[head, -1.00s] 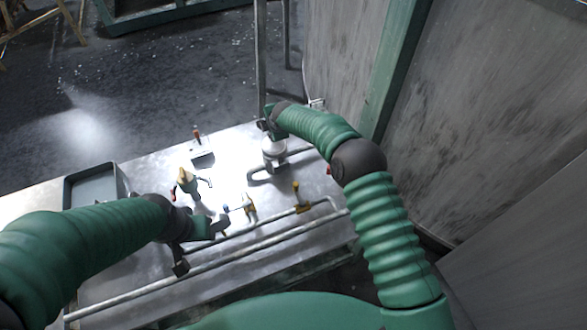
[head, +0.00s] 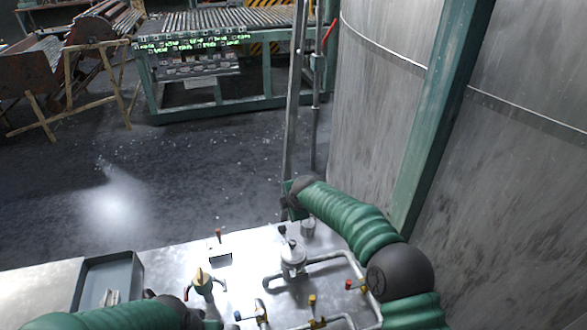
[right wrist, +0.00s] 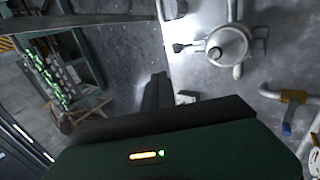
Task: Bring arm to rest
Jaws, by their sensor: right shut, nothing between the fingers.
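My right arm reaches in from the right in the head view. Its gripper (head: 288,203) is over the bench's far edge, beyond the metal vessel. In the right wrist view its dark fingers (right wrist: 155,92) are together with nothing between them, apart from the vessel (right wrist: 228,45). My left arm comes in low at the left in the head view. Its gripper (head: 208,324) is mostly cut off by the lower picture edge, so its fingers cannot be made out.
The metal bench (head: 165,250) carries a grey tray (head: 132,272), a yellowish valve fitting (head: 203,282), the vessel (head: 293,258) and pipes (head: 335,257). An upright post (head: 295,100) and large tank (head: 375,100) stand close to my right arm.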

